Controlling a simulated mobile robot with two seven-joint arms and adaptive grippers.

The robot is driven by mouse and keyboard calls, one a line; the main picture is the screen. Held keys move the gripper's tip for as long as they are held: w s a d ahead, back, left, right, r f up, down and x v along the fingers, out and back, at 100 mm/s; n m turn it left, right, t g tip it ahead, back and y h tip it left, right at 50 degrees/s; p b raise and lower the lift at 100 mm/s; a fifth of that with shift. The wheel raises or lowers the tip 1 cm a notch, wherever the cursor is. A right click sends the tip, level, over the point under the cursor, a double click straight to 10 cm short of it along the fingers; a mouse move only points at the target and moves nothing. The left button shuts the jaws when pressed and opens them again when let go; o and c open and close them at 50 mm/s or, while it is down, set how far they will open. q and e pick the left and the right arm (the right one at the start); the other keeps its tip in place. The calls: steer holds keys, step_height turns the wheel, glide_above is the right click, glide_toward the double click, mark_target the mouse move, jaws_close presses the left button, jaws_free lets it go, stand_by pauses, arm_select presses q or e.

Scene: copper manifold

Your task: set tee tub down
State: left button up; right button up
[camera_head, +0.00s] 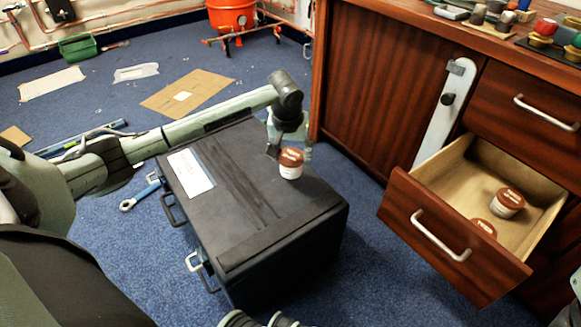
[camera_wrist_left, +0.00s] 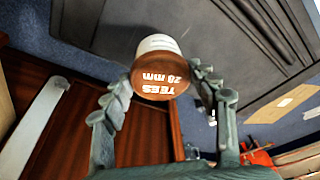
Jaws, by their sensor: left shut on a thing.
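The tee tub (camera_head: 290,163) is a small white tub with a brown lid, at the right part of the top of a black case (camera_head: 240,185). My left gripper (camera_head: 289,150) reaches over the case from the left and is shut on the tub. I cannot tell whether the tub's base touches the case top.
An open drawer (camera_head: 440,236) at the right holds two similar brown-lidded tubs (camera_head: 508,202). The wooden cabinet (camera_head: 385,85) stands just right of the case. The case's top is otherwise clear, apart from a white label (camera_head: 190,173). Cardboard and tools lie on the blue floor.

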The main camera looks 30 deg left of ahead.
arm_select(q)
steer(key=shift+s+d+b+x, duration=0.1)
steer(key=shift+s+b+x, duration=0.1)
steer(key=shift+x, duration=0.45)
steer(key=shift+s+d+b+x, duration=0.1)
steer(key=shift+b+x, duration=0.15)
steer(key=shift+x, duration=0.45)
steer(key=shift+s+b+x, duration=0.1)
steer(key=shift+b+x, duration=0.1)
steer(key=shift+x, duration=0.45)
steer(key=o, duration=1.6)
steer(key=shift+f, duration=0.15)
